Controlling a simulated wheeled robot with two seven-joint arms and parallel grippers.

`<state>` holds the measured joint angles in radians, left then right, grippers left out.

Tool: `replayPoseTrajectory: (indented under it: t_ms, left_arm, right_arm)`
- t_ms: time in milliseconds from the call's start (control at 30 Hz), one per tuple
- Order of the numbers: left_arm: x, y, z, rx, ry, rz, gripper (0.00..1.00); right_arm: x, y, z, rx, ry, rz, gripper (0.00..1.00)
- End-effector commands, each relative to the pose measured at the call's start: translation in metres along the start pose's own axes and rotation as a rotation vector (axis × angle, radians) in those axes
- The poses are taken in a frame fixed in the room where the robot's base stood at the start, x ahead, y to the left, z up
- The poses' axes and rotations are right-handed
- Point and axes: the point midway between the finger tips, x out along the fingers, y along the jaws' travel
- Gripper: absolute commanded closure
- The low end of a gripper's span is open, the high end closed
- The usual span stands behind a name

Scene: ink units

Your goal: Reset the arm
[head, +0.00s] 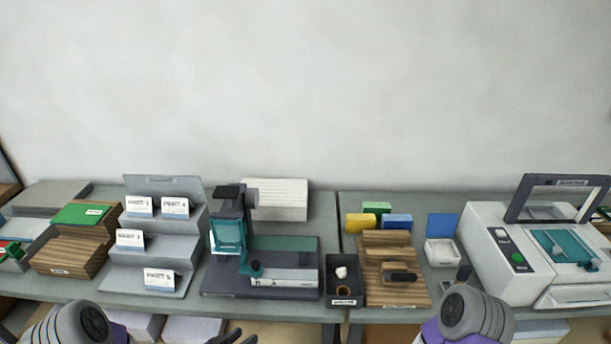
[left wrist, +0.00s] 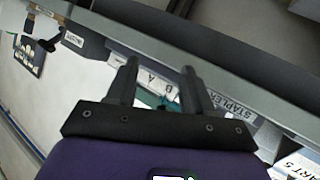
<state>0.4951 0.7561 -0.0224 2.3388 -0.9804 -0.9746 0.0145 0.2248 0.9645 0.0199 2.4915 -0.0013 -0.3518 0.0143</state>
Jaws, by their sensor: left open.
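My left gripper (left wrist: 159,68) is open in the left wrist view, with two dark fingers apart and nothing between them. In the head view only its dark fingertips (head: 236,338) show at the bottom edge, in front of and below the bench. My left arm comes in at the bottom left. A purple and grey link of my right arm shows at the bottom right; the right gripper is outside the frame.
A grey bench (head: 335,313) runs across the head view. It carries a stepped card rack (head: 128,260), a press (head: 230,200), a black bin (head: 345,290), a wooden board (head: 372,262) and a white machine (head: 490,225).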

Motion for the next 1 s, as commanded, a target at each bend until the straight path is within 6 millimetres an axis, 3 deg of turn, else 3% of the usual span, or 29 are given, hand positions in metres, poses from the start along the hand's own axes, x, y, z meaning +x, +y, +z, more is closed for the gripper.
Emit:
replayPoseTrajectory:
  t_ms: [167,300,433,633,1000]
  left_arm:
    - [0.012,0.026,0.078,-0.231,-0.31,-0.112,0.48]
    - [-0.004,0.059,0.139,-0.414,-0.576,-0.197,0.48]
    - [-0.025,0.088,0.177,-0.543,-0.771,-0.256,0.48]
    - [-0.046,0.112,0.2,-0.641,-0.911,-0.301,0.48]
    - [-0.047,0.113,0.202,-0.648,-0.919,-0.305,0.48]
  right_arm:
    - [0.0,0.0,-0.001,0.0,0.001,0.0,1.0]
    - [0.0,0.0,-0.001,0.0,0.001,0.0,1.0]
    - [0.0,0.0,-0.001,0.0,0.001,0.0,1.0]
    - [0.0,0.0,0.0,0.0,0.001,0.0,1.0]
    - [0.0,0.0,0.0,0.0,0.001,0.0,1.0]
